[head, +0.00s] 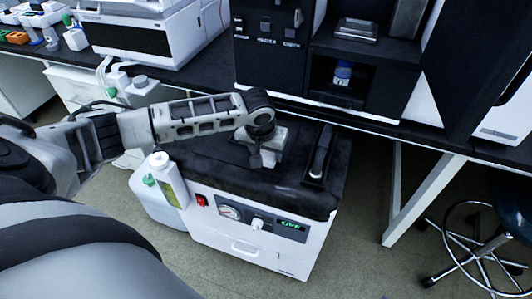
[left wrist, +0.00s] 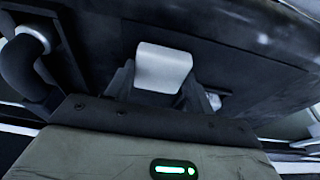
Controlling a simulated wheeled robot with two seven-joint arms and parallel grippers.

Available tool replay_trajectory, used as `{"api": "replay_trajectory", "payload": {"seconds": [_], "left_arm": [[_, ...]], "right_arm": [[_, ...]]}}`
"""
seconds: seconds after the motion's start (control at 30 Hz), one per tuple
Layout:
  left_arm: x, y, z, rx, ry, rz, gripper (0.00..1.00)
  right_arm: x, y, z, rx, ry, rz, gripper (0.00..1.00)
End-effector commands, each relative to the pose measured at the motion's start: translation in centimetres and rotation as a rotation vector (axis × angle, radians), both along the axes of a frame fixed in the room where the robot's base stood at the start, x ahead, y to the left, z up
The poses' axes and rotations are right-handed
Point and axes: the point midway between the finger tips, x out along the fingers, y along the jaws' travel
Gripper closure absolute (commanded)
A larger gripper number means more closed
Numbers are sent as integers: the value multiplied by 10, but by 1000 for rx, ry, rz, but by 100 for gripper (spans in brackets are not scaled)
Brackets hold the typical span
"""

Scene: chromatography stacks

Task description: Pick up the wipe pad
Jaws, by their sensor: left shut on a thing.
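The wipe pad is a small pale block (head: 280,137) above the black top of the low white unit, near its back middle. In the left wrist view the pad (left wrist: 163,68) is light grey with a rounded edge and sits between the dark fingers. My left gripper (head: 264,153) reaches in from the left and is shut on the pad. The gripper also shows in the left wrist view (left wrist: 158,92). The pad's lower part is partly hidden by the fingers, and I cannot tell whether it touches the surface below. My right gripper is not in view.
The white unit (head: 238,240) has a gauge and a green display. A black holder (head: 319,158) stands on its top, right of the pad. A white bottle (head: 167,180) is at its left side. The bench with dark instruments (head: 270,50) rises close behind.

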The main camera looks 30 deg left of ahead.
Motion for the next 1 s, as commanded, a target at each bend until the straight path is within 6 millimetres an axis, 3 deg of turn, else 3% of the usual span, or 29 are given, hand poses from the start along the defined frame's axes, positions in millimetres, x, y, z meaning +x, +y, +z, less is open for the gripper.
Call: {"api": "replay_trajectory", "payload": {"seconds": [0.17, 0.43, 0.7, 1.0], "left_arm": [[1, -1, 27, -2, -4, -1, 71], [-52, 17, 90, 5, -1, -3, 71], [-113, 35, 113, 7, 4, -1, 71], [-133, 40, 123, 1, -1, 0, 71]], "right_arm": [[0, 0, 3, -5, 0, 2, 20], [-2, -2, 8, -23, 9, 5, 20], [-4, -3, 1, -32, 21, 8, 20], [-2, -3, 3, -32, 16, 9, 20]]}}
